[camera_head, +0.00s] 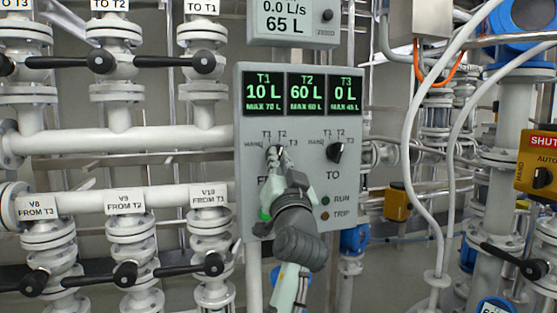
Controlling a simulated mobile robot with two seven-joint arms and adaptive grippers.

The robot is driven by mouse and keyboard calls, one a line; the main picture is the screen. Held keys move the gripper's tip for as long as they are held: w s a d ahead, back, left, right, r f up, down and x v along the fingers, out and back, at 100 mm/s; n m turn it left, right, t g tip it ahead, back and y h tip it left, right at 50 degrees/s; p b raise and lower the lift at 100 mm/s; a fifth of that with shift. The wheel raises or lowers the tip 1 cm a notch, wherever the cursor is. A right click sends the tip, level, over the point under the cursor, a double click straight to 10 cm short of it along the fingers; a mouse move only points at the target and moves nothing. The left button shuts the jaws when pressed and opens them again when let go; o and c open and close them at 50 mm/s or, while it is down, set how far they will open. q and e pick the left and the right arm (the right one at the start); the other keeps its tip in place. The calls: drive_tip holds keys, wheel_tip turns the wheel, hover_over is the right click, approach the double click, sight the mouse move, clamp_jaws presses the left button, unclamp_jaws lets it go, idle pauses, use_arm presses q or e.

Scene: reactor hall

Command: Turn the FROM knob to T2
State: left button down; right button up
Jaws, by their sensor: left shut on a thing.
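The grey control panel (354,198) hangs in the middle of the head view. Its three green displays read T1 10 L, T2 60 L and T3 0 L. The FROM knob is at the left of the panel, with the marks HAND, T1, T2 and T3 around it. My left gripper (279,155) reaches up from below and is shut on the FROM knob. Its fingers hide most of the knob, so I cannot tell its pointer's position. The TO knob (334,152) is to the right, clear of the gripper. My right gripper is not in view.
A flow display (292,20) reading 0.0 L/s and 65 L is above the panel. White pipes and valves with black handles, such as V9 (125,273), fill the left. White hoses (408,150) and a yellow box (538,165) are at the right.

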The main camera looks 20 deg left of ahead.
sight(276, 105)
use_arm(q)
drive_tip(key=shift+f, duration=0.1)
drive_tip(key=c, duration=1.6)
unclamp_jaws()
wheel_tip(276, 105, up, 10)
drive_tip(key=shift+r, duration=0.1)
